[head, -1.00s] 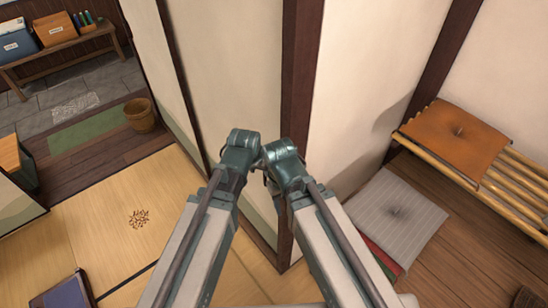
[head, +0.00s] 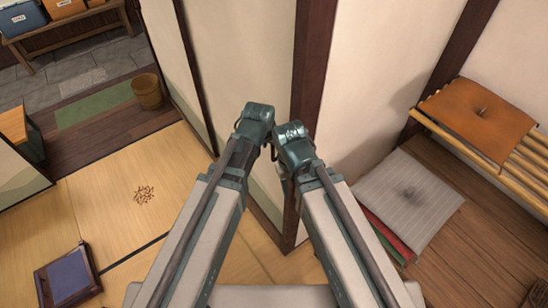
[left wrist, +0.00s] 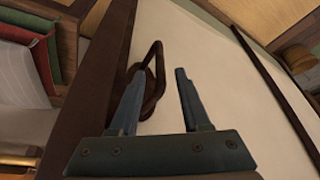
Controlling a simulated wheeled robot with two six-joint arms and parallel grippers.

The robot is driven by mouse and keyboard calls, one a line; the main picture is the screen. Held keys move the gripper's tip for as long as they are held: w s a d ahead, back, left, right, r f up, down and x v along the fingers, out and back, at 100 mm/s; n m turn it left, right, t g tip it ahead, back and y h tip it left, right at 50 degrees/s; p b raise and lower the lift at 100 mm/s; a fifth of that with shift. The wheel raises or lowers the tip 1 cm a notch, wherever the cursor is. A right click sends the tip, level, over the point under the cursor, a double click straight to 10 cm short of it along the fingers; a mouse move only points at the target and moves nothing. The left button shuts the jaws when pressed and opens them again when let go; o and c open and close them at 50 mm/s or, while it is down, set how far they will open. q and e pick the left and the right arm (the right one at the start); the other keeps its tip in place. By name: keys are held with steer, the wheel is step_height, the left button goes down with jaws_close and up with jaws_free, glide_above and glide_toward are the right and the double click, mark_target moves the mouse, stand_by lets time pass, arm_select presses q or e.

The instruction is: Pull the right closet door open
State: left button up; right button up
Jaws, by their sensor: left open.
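The closet door is a cream panel with dark edging (head: 245,60), left of a thick dark post in the head view. It also fills the middle of the left wrist view (left wrist: 225,75). A dark loop handle (left wrist: 157,62) stands out from the panel near its dark edge. My left gripper (left wrist: 161,75) is open there, with the handle at its left finger, partly between the fingers. I cannot tell whether it touches. In the head view my arm links hide the handle and left gripper. My right gripper is not in view.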

arm_select(q)
steer(key=b+x, duration=0.5)
steer(key=x, duration=0.2)
steer(key=shift+f, duration=0.1)
steer(key=shift+c, duration=0.2)
steer(key=shift+s, duration=0.1)
jaws_close()
stand_by(1.0)
